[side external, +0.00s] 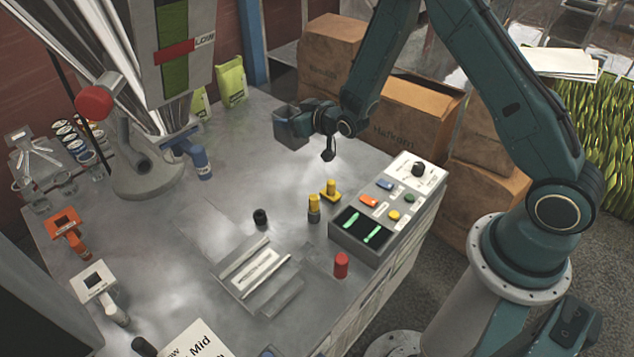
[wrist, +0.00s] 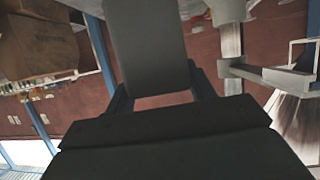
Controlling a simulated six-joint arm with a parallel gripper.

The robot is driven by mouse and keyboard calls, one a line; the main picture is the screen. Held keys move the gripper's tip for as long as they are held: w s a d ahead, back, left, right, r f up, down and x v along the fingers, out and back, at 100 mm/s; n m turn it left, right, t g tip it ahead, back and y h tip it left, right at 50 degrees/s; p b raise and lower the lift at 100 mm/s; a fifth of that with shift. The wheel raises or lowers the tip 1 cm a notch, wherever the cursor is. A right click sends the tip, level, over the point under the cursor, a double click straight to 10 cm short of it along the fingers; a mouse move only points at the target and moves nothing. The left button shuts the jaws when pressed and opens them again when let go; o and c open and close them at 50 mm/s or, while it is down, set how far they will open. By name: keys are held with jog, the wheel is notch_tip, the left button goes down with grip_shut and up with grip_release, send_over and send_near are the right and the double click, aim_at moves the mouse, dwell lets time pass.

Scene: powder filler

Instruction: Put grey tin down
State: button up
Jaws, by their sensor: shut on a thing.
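The grey tin (side external: 290,127) is a dark, box-shaped container held in the air over the back right part of the metal table (side external: 245,150). My gripper (side external: 309,115) is shut on it from the right. In the wrist view, a dark grey block, which seems to be the tin (wrist: 155,45), sticks out from between the fingers of my gripper (wrist: 160,95). The tin is apart from the table top. Its inside and any contents cannot be made out.
The control box (side external: 385,210) stands at the table's right edge, with yellow-topped pieces (side external: 330,190) beside it. The filler machine (side external: 145,170) is at the back left. A slotted metal fixture (side external: 255,270) lies in front. Cardboard boxes (side external: 415,110) stand behind. The table below the tin is mostly clear.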

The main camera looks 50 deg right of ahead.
jog(key=s+a+r+y, duration=0.1)
jog(key=s+a+r, duration=0.1)
jog(key=s, duration=0.5)
jog(key=shift+s+a+n, duration=0.3)
jog(key=shift+s+a, duration=0.05)
jog(key=shift+a, duration=0.35)
jog(key=shift+r, duration=0.1)
jog(key=v, duration=0.4)
jog(key=shift+s+r, duration=0.2)
jog(key=shift+s, duration=0.05)
jog(key=w+a+f+n+g+y, duration=0.1)
jog(key=w+a+f+n+y, duration=0.25)
jog(key=a+f, duration=0.25)
jog(key=w+a+f+n+g+y, duration=0.1)
jog(key=w+a+f+n+y, duration=0.1)
jog(key=a+f+n+y, duration=0.25)
jog(key=s+a+f+n+g+y, duration=0.2)
jog(key=a+n+g, duration=0.3)
jog(key=s+a+f+n+g+y, duration=0.2)
jog(key=a+n+g+y, duration=0.1)
jog(key=a+n+g, duration=0.2)
jog(key=shift+a+g, duration=0.5)
jog(key=shift+g, duration=0.2)
